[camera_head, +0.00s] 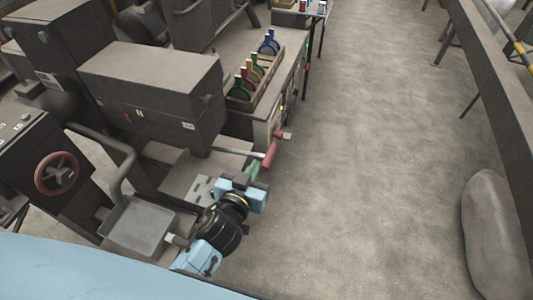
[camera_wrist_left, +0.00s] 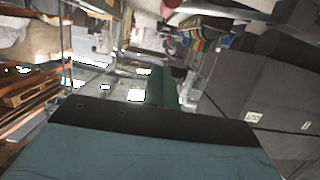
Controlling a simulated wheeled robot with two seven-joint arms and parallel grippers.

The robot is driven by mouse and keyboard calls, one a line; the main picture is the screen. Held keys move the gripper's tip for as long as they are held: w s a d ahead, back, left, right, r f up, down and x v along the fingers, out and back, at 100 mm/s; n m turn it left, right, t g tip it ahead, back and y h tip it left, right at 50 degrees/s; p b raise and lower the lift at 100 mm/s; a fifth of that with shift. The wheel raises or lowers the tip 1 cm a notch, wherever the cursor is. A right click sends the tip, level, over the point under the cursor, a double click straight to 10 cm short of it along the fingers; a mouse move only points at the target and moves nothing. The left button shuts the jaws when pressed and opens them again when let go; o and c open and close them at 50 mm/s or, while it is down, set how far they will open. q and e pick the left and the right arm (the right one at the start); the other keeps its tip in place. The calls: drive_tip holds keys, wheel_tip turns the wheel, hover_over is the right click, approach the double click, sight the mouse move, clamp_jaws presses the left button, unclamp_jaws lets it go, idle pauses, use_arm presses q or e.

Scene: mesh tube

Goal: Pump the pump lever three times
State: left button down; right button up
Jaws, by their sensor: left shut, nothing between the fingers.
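The pump lever (camera_head: 270,156) is a metal rod with a red grip at its end. It sticks out to the right from the machine bench in the head view. My left gripper (camera_head: 256,166) has green fingers, which are shut with nothing between them. The fingertips are right beside the red grip, just below it in the picture; I cannot tell whether they touch. In the left wrist view the shut green fingers (camera_wrist_left: 161,86) show in the middle, and a red piece that looks like the lever grip (camera_wrist_left: 172,6) shows at the top edge. My right gripper is not in view.
A dark grey box-shaped machine (camera_head: 155,95) stands behind the lever. A wooden rack (camera_head: 262,85) with coloured clamps sits on the bench. A red handwheel (camera_head: 57,174) and a metal tray (camera_head: 140,228) are at left.

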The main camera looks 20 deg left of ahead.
use_arm(q)
drive_tip(key=shift+w, duration=0.15)
hover_over(267, 161)
wheel_tip(267, 161, down, 2)
drive_tip(key=shift+w+a+f, duration=0.1)
drive_tip(key=shift+w+f, duration=0.05)
drive_tip(key=shift+f, duration=0.05)
wheel_tip(267, 161, down, 3)
drive_tip(key=shift+r+b, duration=0.1)
drive_tip(key=shift+b, duration=0.4)
drive_tip(key=shift+f, duration=0.65)
drive_tip(key=shift+b, duration=0.3)
